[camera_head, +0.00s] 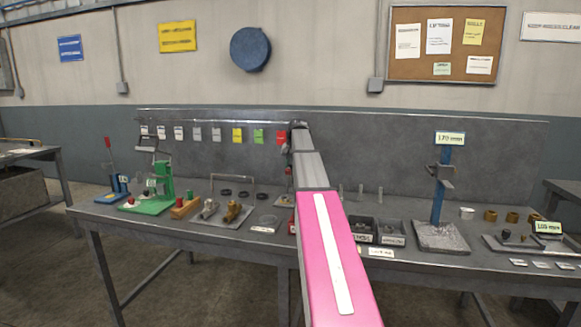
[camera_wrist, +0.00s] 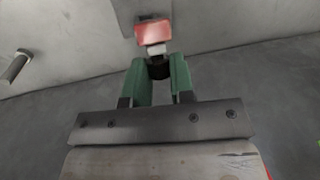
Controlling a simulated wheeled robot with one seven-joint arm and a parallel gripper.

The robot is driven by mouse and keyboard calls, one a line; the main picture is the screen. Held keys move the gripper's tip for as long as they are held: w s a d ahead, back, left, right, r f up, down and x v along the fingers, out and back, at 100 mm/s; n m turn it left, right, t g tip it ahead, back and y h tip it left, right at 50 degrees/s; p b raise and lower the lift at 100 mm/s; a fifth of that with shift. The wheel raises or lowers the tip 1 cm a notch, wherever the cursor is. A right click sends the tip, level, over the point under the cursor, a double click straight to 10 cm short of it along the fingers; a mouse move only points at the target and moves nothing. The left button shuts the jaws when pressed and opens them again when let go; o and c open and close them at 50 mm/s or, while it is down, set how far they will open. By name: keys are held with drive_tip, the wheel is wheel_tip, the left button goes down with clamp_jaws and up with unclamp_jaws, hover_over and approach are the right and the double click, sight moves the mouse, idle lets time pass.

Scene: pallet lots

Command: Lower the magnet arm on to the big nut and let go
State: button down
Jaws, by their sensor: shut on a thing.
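In the wrist view my gripper (camera_wrist: 158,75) has its two green fingers closed on a small dark round piece (camera_wrist: 159,70). I take this piece to be the handle of the magnet arm, but most of it is hidden between the fingers. A pale block and a red patch show just beyond the fingertips, and I cannot tell if they belong to it. In the head view my pink and grey arm hides the gripper and what it holds. I cannot make out the big nut for certain in either view.
The long grey bench (camera_head: 170,228) carries a green press (camera_head: 160,190), dark rings (camera_head: 245,195), a blue column stand (camera_head: 440,195), dark bins (camera_head: 392,235) and brass rings (camera_head: 490,215). A grey back panel (camera_head: 380,150) with coloured cards stands behind.

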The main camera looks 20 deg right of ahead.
sight(289, 169)
drive_tip(key=shift+s, duration=0.1)
drive_tip(key=s+a+t+h, duration=0.1)
drive_tip(key=s+a+f+t+h, duration=0.1)
drive_tip(key=s+t, duration=0.1)
drive_tip(key=shift+s, duration=0.1)
drive_tip(key=s+a+f+t+h, duration=0.1)
drive_tip(key=t, duration=0.1)
drive_tip(key=s+f+t+h, duration=0.1)
drive_tip(key=t, duration=0.1)
drive_tip(key=s+a+f+n+t+h, duration=0.1)
drive_tip(key=f+t, duration=0.1)
drive_tip(key=shift+s+a+h, duration=0.3)
drive_tip(key=shift+h, duration=0.1)
drive_tip(key=shift+s+a+f, duration=0.15)
drive_tip(key=shift+s+f, duration=0.05)
drive_tip(key=shift+f, duration=0.45)
drive_tip(key=shift+s+a+f, duration=0.15)
drive_tip(key=shift+s+f, duration=0.05)
drive_tip(key=shift+f, duration=0.45)
